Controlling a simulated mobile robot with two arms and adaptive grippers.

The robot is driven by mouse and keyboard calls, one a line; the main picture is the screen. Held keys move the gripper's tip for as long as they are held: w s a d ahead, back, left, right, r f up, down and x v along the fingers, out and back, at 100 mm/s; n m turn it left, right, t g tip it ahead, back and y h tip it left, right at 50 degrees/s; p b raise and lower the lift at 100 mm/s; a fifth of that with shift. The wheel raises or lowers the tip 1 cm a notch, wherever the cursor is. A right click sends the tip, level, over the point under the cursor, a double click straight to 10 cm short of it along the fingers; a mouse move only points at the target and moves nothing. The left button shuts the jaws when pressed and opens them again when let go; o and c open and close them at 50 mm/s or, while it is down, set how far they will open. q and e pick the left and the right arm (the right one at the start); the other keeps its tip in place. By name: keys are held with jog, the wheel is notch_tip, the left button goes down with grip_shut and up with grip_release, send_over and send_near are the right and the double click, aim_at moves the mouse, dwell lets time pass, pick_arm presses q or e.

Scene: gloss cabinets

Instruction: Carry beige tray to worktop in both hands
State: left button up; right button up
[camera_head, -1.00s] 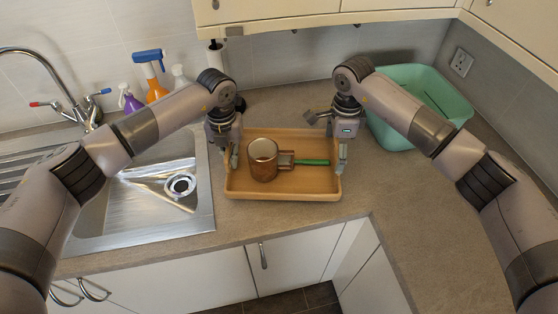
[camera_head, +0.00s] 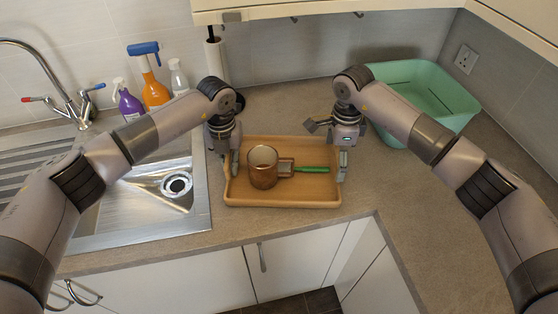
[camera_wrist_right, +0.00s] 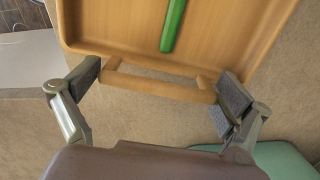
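The beige tray (camera_head: 312,202) is level over the worktop (camera_head: 300,222), right of the sink; I cannot tell whether it touches the surface. A brown mug (camera_head: 263,172) and a green-handled tool (camera_head: 314,169) lie in it. The green handle shows in the right wrist view (camera_wrist_right: 173,25). My left gripper (camera_head: 235,162) is at the tray's left end; its fingers overlap, so its opening is hidden. My right gripper (camera_head: 342,162) is at the right end. In the right wrist view its fingers (camera_wrist_right: 160,88) are wide apart, at either end of the tray's bar handle (camera_wrist_right: 158,85).
The sink (camera_head: 150,205) and tap (camera_head: 80,110) are at the left. Spray bottles (camera_head: 152,88) and a roll holder (camera_head: 215,58) stand behind. A green basin (camera_head: 425,92) is at the back right. Wall cabinets (camera_head: 320,8) hang above. Worktop right of the tray is clear.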

pick_arm(q)
jog(key=o, duration=0.3)
jog(key=shift+r, duration=0.1)
notch_tip(320, 180, up, 12)
jog(key=shift+f, duration=0.25)
pick_arm(e)
jog(key=shift+a, duration=0.1)
pick_arm(q)
jog(key=shift+r, duration=0.15)
pick_arm(e)
jog(key=shift+r, duration=0.15)
notch_tip(320, 180, up, 12)
jog(key=shift+f, duration=0.1)
